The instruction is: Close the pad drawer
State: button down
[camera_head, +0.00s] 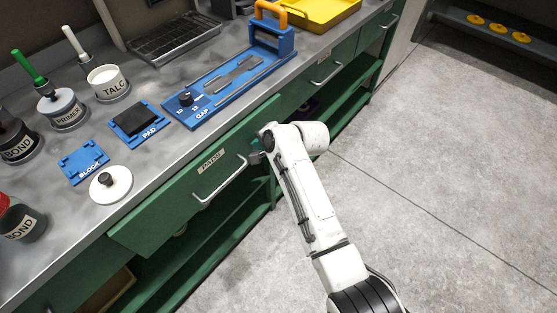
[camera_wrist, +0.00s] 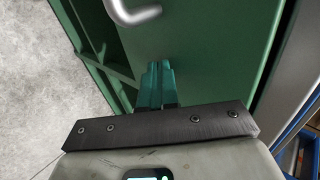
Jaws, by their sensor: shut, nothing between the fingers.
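The pad drawer (camera_head: 182,204) is the green front labelled PADS under the worktop. It has a silver bar handle (camera_head: 222,181), which also shows at the top of the wrist view (camera_wrist: 135,12). I cannot tell clearly how far the drawer stands out from the bench. My gripper (camera_head: 256,156) is at the drawer front, just right of the handle, partly hidden by my wrist. In the wrist view its teal fingers (camera_wrist: 157,72) are together and empty, pointing at the green front. Whether the fingertips touch it is unclear.
The worktop (camera_head: 150,180) holds a blue pad tray (camera_head: 150,133), a blue gap fixture (camera_head: 205,112), a talc jar (camera_head: 108,84) and several bottles. Open green shelves (camera_head: 215,235) lie below the drawer. The concrete floor (camera_head: 430,190) at right is clear.

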aim_at(252, 138)
jog(key=shift+w+a+f+b, duration=0.1)
jog(key=shift+w+a+b, duration=0.55)
jog(key=shift+w+a, duration=0.5)
jog(key=shift+a+r, duration=0.2)
jog(key=shift+a, duration=0.1)
jog(key=shift+r, duration=0.1)
